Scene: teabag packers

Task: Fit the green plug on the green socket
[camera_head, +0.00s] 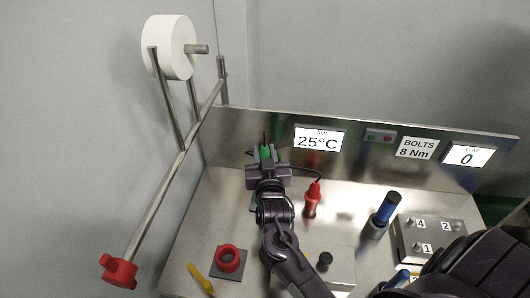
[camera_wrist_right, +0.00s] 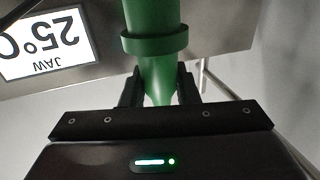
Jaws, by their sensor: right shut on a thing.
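The green plug (camera_head: 266,153) is between the fingers of my right gripper (camera_head: 267,164), in front of the steel back panel. In the right wrist view the same green plug (camera_wrist_right: 155,45) shows as a tapered body with a raised collar. The right gripper (camera_wrist_right: 160,88) is shut on its narrow part there. The plug's far end runs out of the wrist picture. I cannot make out the green socket, so I cannot tell whether the plug touches it. My left gripper is not in view.
A red plug (camera_head: 312,197) with a dark cable stands right of my gripper. A blue-handled tool (camera_head: 387,208) and a numbered bolt block (camera_head: 405,243) are farther right. A white roll (camera_head: 168,47) hangs on a rail.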

